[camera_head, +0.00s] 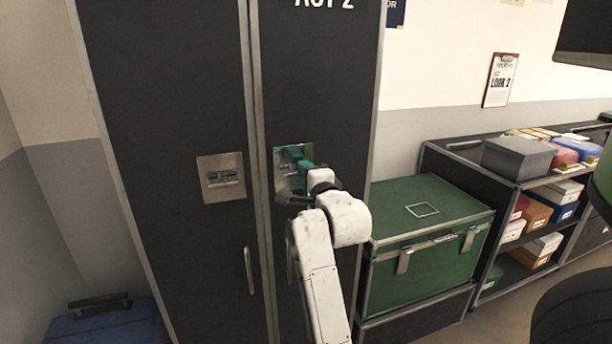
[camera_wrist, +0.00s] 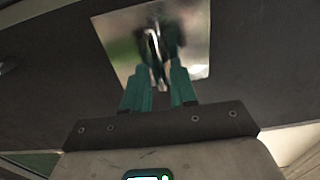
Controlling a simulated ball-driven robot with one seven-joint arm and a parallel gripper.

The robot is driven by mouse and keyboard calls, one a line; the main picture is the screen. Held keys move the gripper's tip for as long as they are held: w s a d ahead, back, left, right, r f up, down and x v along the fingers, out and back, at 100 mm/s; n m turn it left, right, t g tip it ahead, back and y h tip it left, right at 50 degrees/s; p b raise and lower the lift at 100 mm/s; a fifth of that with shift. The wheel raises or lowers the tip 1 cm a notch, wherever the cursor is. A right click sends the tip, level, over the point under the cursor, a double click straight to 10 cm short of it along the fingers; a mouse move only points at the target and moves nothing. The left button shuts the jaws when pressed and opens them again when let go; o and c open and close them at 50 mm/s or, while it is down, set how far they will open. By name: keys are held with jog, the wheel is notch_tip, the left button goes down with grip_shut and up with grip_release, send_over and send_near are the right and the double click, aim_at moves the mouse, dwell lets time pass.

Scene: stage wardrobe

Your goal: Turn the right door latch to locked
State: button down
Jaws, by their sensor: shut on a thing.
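The right door latch sits on a shiny metal plate (camera_head: 281,179) on the right door (camera_head: 318,100) of a tall dark wardrobe. In the wrist view the plate (camera_wrist: 197,28) is at the top, with the latch handle (camera_wrist: 155,50) between the green fingertips. My gripper (camera_head: 293,160) is at this plate and is shut on the latch handle; it also shows in the wrist view (camera_wrist: 158,72). The arm hides part of the plate in the head view, and I cannot read the latch's setting. The left door's latch (camera_head: 222,178) lies horizontal in its own plate.
A green trunk (camera_head: 425,255) stands right of the wardrobe, close to my arm. Beyond it is a shelf unit (camera_head: 470,163) with several boxes. A blue case (camera_head: 105,325) is at the lower left. A vertical door handle (camera_head: 249,271) is below the left latch.

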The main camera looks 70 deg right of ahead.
jog(key=shift+f, duration=0.1)
jog(key=c, duration=1.2)
grip_release()
jog(key=shift+o, duration=0.2)
jog(key=b+v, duration=0.2)
jog(key=v, duration=0.8)
jog(key=shift+s+a, duration=0.25)
jog(key=shift+s, duration=0.05)
